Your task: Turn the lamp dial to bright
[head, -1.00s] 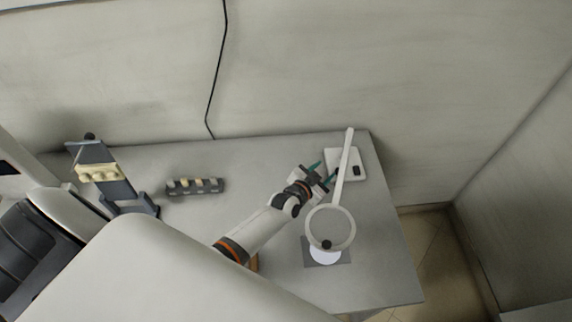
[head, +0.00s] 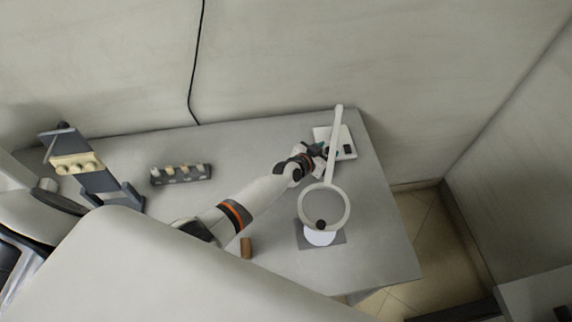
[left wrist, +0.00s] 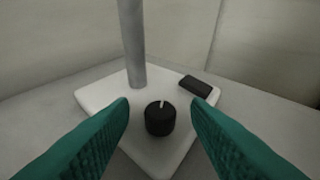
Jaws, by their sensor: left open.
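The lamp (head: 333,170) stands at the right end of the table, with a white post and a ring-shaped head over a bright disc. Its white base (head: 344,134) is at the back, and the base also shows in the left wrist view (left wrist: 95,96). A black dial (left wrist: 160,119) with a pale pointer mark sits on the base. The mark points roughly away from me, slightly right. My left gripper (head: 325,151) is at the base. In the left wrist view its teal fingers (left wrist: 160,108) are open, on either side of the dial and apart from it. My right gripper is not seen.
A black rectangular piece (left wrist: 196,86) lies on the base behind the dial. The lamp post (left wrist: 133,45) rises close behind left. A grey rack (head: 181,174) with several pale pieces and a tilted stand (head: 85,171) are at left. A brown block (head: 246,248) lies nearer.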

